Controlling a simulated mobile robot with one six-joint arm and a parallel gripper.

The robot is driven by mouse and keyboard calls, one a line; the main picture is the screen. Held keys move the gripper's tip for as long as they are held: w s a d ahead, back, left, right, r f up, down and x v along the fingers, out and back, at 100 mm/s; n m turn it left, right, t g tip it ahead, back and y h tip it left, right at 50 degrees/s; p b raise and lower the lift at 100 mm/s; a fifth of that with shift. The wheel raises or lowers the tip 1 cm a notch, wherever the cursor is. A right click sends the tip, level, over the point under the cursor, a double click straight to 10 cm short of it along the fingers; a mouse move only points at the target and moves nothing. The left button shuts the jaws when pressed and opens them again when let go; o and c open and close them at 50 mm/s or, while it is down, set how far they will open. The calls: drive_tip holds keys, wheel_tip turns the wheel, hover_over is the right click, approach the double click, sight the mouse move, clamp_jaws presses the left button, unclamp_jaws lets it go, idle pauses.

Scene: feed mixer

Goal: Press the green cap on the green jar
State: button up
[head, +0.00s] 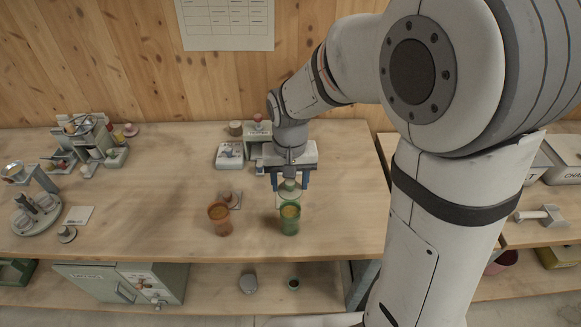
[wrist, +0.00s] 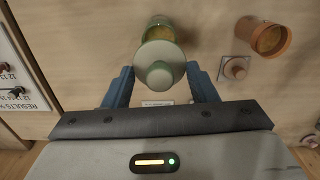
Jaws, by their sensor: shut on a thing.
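The green jar (head: 290,222) stands upright and open on the bench, with yellowish-brown contents showing inside. Its rim also shows at the top of the wrist view (wrist: 158,21). My gripper (head: 289,185) is shut on the pale green cap (head: 290,192), with a blue finger on each side of it. In the wrist view the round knobbed cap (wrist: 160,62) overlaps the near part of the jar's mouth. The cap is apart from a seated position and looks slightly behind and above the jar in the head view.
An orange jar (head: 220,222) stands open left of the green jar, with a brown knobbed cap (wrist: 236,68) on a small plate behind it. A grey device (head: 229,154) stands behind. The bench front right of the green jar is clear.

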sight(290, 207)
drive_tip(key=shift+f+b, duration=2.3)
drive_tip(key=shift+f, duration=0.9)
drive_tip(key=shift+s+f, duration=0.1)
drive_tip(key=shift+f, duration=0.05)
drive_tip(key=o, duration=1.5)
drive_tip(key=shift+r+p, duration=2.35)
drive_tip(key=shift+r, duration=1.2)
